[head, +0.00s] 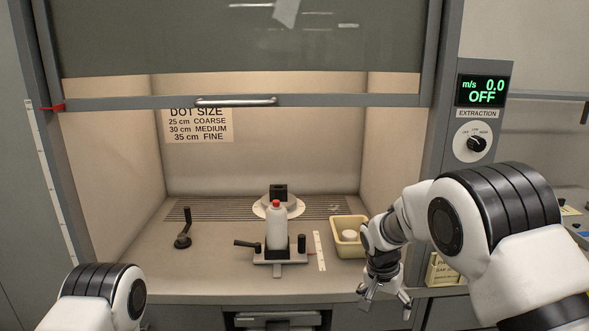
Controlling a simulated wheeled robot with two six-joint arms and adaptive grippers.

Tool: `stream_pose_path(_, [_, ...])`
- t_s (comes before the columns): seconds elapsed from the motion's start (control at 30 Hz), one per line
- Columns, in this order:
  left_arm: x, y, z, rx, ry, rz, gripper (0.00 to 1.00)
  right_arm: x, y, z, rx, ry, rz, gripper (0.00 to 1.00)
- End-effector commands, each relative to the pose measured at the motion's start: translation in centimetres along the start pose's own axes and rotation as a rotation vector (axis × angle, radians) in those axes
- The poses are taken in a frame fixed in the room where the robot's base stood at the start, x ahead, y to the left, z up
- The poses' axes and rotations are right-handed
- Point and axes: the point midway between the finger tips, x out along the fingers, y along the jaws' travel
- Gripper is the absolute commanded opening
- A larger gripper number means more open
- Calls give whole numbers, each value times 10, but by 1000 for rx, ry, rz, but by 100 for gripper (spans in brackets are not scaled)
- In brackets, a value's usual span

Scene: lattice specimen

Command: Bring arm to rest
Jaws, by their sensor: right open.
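My right arm comes in from the right, and its gripper (385,300) hangs fingers down at the front edge of the fume hood's work surface (215,275). Its fingers are spread and nothing shows between them. The gripper is in front of and below a yellow tray (340,224). Only a rounded part of my left arm shows at the bottom left; my left gripper is out of the picture.
The sash (130,102) is raised. A white bottle with a red cap (277,228) stands in a clamp stand (281,257). A black crank handle (183,240) is at left. The extraction display (481,91) reads OFF. The surface's front left is clear.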

Motion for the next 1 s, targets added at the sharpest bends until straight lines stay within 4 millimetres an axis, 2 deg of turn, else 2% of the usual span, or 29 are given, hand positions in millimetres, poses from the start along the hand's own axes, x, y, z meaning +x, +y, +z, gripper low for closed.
stream_pose_path(0.17, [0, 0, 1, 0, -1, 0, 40, 65, 32, 44, 7, -135, 69, 90])
stream_pose_path(0.27, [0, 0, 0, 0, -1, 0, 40, 110, 57, 83, 5, -225, 103, 90])
stream_pose_path(0.37, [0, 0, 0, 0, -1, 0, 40, 163, 95, 142, -19, -330, 128, 90])
stream_pose_path(0.4, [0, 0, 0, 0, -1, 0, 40, 182, 112, 169, -34, -370, 131, 90])
stream_pose_path(0.47, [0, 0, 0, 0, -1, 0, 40, 206, 138, 212, -61, -423, 126, 90])
stream_pose_path(0.5, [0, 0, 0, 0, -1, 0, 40, 218, 156, 242, -83, -454, 118, 90])
stream_pose_path(0.57, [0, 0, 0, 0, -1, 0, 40, 230, 185, 287, -123, -491, 97, 90])
stream_pose_path(0.6, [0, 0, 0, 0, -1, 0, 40, 232, 205, 319, -157, -507, 75, 90])
stream_pose_path(0.67, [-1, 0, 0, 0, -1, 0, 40, 228, 231, 357, -224, -494, 26, 90])
stream_pose_path(0.7, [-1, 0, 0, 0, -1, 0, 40, 221, 239, 368, -273, -457, -11, 90])
stream_pose_path(0.77, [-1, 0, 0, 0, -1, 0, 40, 212, 242, 369, -347, -374, -62, 90])
stream_pose_path(0.9, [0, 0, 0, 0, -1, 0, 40, 212, 230, 345, -484, -187, -140, 90])
stream_pose_path(1.0, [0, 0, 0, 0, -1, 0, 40, 214, 226, 338, -533, -150, -154, 90])
